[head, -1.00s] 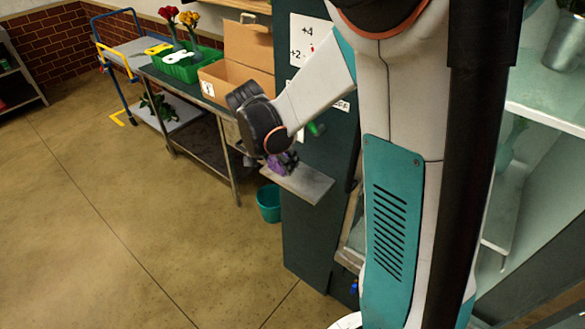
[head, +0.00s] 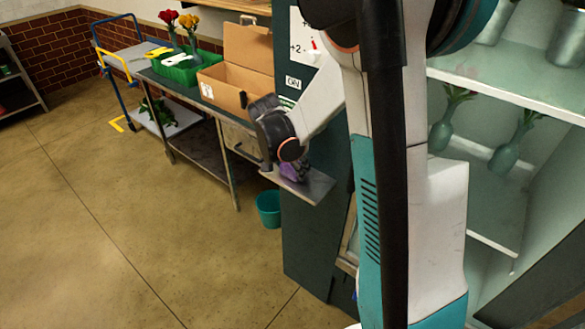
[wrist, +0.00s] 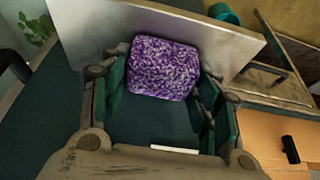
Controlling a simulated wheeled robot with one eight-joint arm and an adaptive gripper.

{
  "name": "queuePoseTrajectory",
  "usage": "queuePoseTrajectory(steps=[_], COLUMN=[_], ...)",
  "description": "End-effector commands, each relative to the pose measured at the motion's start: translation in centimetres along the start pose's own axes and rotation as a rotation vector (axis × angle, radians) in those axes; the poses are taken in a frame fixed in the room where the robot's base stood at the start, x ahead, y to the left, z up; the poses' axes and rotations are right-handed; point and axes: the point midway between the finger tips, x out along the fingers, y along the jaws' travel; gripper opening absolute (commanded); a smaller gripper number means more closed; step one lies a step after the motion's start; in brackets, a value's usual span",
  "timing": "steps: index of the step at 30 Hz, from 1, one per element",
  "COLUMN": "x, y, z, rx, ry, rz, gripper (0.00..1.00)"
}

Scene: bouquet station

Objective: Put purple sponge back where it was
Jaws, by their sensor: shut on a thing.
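The purple sponge (wrist: 163,67) is speckled and block-shaped. In the wrist view it sits between the two fingers of my gripper (wrist: 162,84), which is shut on it. In the head view the sponge (head: 292,171) shows under my gripper (head: 288,166), partly hidden by it. It is over the small grey shelf (head: 314,188) that juts from the dark green cabinet side. The shelf (wrist: 225,42) also shows behind the sponge in the wrist view. I cannot tell whether the sponge touches the shelf.
A teal bucket (head: 269,209) stands on the floor below the shelf. A workbench behind holds a cardboard box (head: 224,88) and a green tray (head: 174,72) with flowers. A glass-shelved cabinet (head: 500,85) with vases stands at right.

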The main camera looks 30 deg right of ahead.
Motion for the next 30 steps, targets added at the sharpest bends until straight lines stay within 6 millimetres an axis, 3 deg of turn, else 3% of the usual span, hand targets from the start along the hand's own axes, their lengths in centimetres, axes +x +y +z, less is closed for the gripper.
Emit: queuePoseTrajectory(steps=[3,4,6,20,30], x=[0.0,0.0,0.0,-0.8,-7.1], y=[0.1,0.1,0.1,0.1,0.1], z=[0.1,0.1,0.1,0.0,0.0], rx=[0.001,0.001,0.001,0.0,-0.002], ry=[-0.002,-0.003,-0.002,-0.002,-0.002], rz=[0.003,0.003,0.003,0.002,0.002], gripper=[0.34,0.61,0.76,0.76,0.76])
